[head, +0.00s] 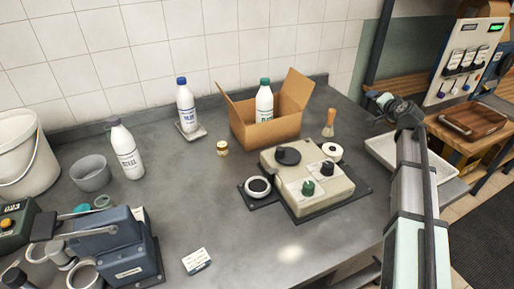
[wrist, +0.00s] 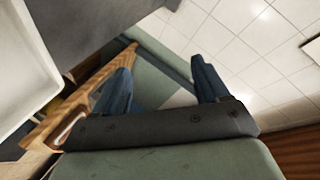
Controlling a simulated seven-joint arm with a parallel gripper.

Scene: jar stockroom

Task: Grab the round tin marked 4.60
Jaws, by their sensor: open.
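I cannot make out a marking 4.60 on anything in view. Small round things in the head view are a little gold-lidded jar (head: 222,148), a pale round dish with dark contents (head: 257,188) beside the beige device, and a white ring-shaped piece (head: 332,152) at its back right. None has a readable number. My gripper (head: 378,98) is at the right of the head view, away from these things. In the wrist view its two blue fingers (wrist: 163,85) are spread apart with nothing between them, above tiled floor.
The beige device (head: 308,182) stands mid-counter. Behind it are a cardboard box (head: 270,120) holding a bottle and a shaving-type brush (head: 329,122). Bottles (head: 186,105), a grey bowl (head: 90,173) and a blue-grey machine (head: 115,250) stand left. A white tray (head: 382,151) lies near my arm.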

